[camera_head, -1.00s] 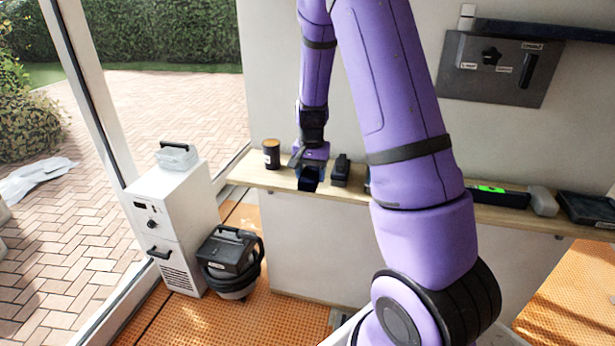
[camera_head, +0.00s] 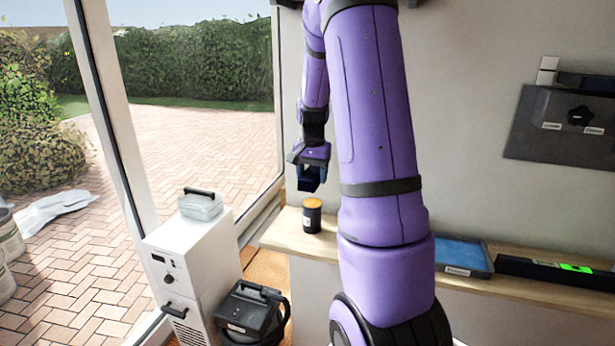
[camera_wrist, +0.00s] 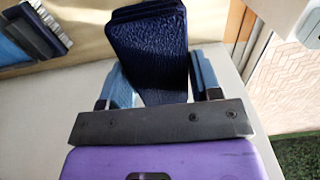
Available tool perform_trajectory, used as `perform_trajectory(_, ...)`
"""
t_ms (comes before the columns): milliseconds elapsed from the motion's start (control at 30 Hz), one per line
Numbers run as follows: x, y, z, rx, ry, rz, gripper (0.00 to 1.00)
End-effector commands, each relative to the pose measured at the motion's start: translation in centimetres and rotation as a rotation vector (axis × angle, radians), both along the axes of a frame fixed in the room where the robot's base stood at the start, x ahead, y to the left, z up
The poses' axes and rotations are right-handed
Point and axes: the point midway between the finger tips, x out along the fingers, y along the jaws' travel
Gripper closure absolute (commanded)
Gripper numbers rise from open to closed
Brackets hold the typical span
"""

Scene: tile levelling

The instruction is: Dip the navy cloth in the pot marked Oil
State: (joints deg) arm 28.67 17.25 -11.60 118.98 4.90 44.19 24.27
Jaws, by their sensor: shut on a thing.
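The navy cloth (camera_head: 308,184) is folded into a thick pad. My gripper (camera_head: 310,168) is shut on it and holds it in the air, with the cloth hanging below the jaws. In the wrist view the cloth (camera_wrist: 148,45) is between the two blue fingers. A black pot (camera_head: 312,219) with an amber-orange top face and a small pale label stands on the wooden shelf. In the head view the cloth is above the pot and apart from it. The label is too small to read.
The wooden shelf (camera_head: 285,236) runs along the wall; my arm hides part of it. A blue tray (camera_head: 462,254) and a black bar with a green display (camera_head: 575,268) lie to the right. A white cabinet (camera_head: 190,265) and a black vacuum (camera_head: 250,312) stand at the left.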

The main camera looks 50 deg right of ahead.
Motion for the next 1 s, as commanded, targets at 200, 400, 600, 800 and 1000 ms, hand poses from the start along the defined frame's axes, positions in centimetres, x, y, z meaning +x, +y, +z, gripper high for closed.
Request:
perform_trajectory(200, -0.1, 0.1, -2.3, 0.002, 0.003, 0.0, 0.61)
perform_trajectory(400, 0.0, 0.0, -4.0, 0.001, 0.001, 0.0, 0.61)
perform_trajectory(600, 0.0, 0.0, -4.9, 0.001, 0.0, 0.0, 0.61)
perform_trajectory(800, 0.0, 0.1, -5.2, 0.0, 0.0, 0.001, 0.61)
perform_trajectory(1000, 0.0, 0.1, -5.1, 0.0, 0.0, 0.001, 0.61)
